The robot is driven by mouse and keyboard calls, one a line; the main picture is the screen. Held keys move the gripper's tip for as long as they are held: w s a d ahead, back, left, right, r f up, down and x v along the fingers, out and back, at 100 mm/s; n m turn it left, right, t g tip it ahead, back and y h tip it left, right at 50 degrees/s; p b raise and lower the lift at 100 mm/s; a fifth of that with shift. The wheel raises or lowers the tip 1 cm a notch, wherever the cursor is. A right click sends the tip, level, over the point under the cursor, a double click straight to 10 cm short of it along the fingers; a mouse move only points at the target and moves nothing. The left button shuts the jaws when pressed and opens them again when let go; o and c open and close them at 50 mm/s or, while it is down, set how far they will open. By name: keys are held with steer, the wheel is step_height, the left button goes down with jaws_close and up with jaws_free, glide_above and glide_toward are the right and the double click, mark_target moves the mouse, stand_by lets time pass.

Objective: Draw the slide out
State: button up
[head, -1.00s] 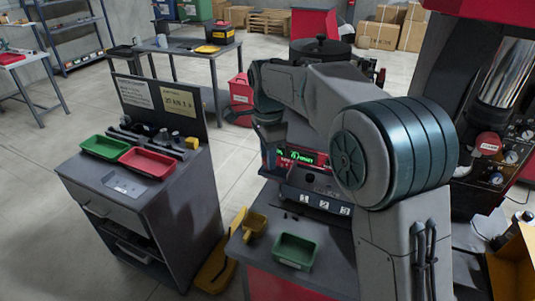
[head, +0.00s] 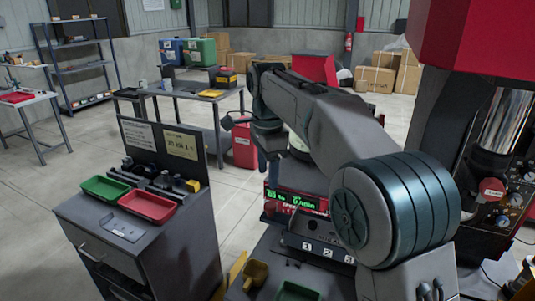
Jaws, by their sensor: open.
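The feeder unit has a red front with a lit green display (head: 292,199). A dark block with white labels 1, 2 and 3 (head: 320,249) sits in front of it. My arm covers most of the feeder's upper part, and its bowl is hidden. I cannot make out the slide clearly. My gripper appears apart from the display and the labelled block.
A grey cabinet (head: 95,232) at left carries a green tray (head: 104,189), a red tray (head: 148,206) and a sign board. A red machine fills the right. Floor shows between cabinet and feeder.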

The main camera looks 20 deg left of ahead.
step_height(320, 180, up, 5)
steer(key=shift+f, duration=0.15)
stand_by(0.3)
steer(key=s+d+f+n+t, duration=0.1)
steer(key=s+d+n, duration=0.2)
steer(key=d, duration=0.6)
steer(key=s+d+f+n+t, duration=0.15)
steer(key=s+d, duration=0.25)
steer(key=d, duration=0.5)
steer(key=s+d+f+n, duration=0.3)
steer(key=s+d+f, duration=0.3)
steer(key=s, duration=0.2)
steer(key=s+d+f+n+t, duration=0.1)
steer(key=s+d+f+n, duration=0.2)
steer(key=s+d+f, duration=0.2)
steer(key=s+d, duration=0.1)
steer(key=s, duration=0.1)
steer(key=shift+s+d+f, duration=0.3)
steer(key=shift+s+f, duration=0.05)
